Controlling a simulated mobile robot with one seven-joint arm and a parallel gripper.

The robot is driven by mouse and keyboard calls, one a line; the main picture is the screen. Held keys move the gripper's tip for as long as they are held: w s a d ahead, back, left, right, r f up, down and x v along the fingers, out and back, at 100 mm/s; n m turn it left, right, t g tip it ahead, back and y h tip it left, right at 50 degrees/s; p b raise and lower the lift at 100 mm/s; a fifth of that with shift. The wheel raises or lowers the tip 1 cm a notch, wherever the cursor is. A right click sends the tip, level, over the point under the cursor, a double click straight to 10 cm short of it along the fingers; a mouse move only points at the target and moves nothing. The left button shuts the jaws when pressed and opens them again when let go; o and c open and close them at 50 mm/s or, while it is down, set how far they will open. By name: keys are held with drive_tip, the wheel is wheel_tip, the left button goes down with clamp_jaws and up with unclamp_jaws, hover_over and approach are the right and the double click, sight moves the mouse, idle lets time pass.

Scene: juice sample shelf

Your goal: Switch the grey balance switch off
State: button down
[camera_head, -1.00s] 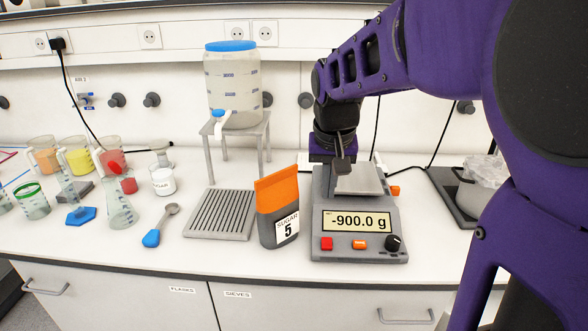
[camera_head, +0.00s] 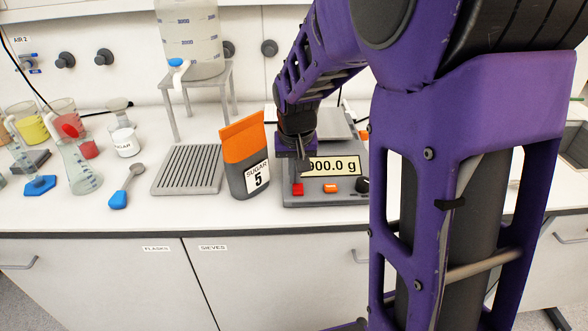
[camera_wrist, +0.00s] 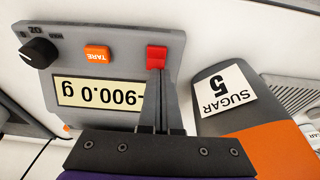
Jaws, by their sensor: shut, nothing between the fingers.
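The grey balance (camera_head: 318,201) stands on the bench, and it also shows upside down in the wrist view (camera_wrist: 120,66). Its display (camera_wrist: 98,92) is lit and reads -900.0 g. The red switch (camera_head: 298,189) sits at the balance's front left; in the wrist view the switch (camera_wrist: 156,56) is just beyond my fingertips. My gripper (camera_head: 298,180) is shut and empty, pointing down over the front left of the balance. In the wrist view the fingertips (camera_wrist: 157,76) overlap the switch's near edge; I cannot tell whether they touch it.
An orange and grey sugar bag (camera_head: 245,160) stands close to the balance's left side. An orange TARE button (camera_wrist: 97,55) and a black knob (camera_wrist: 39,53) share the front panel. A ridged grey tray (camera_head: 186,190) and blue-handled spoon (camera_head: 120,198) lie further left.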

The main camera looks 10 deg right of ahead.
drive_tip(key=shift+p, duration=0.4)
drive_tip(key=shift+w+g+p, duration=0.15)
drive_tip(key=shift+g+p, duration=0.25)
drive_tip(key=shift+p, duration=0.05)
drive_tip(key=shift+f, duration=0.3)
drive_tip(key=shift+s+a+r, duration=0.15)
drive_tip(key=shift+s+r, duration=0.05)
drive_tip(key=shift+s, duration=0.6)
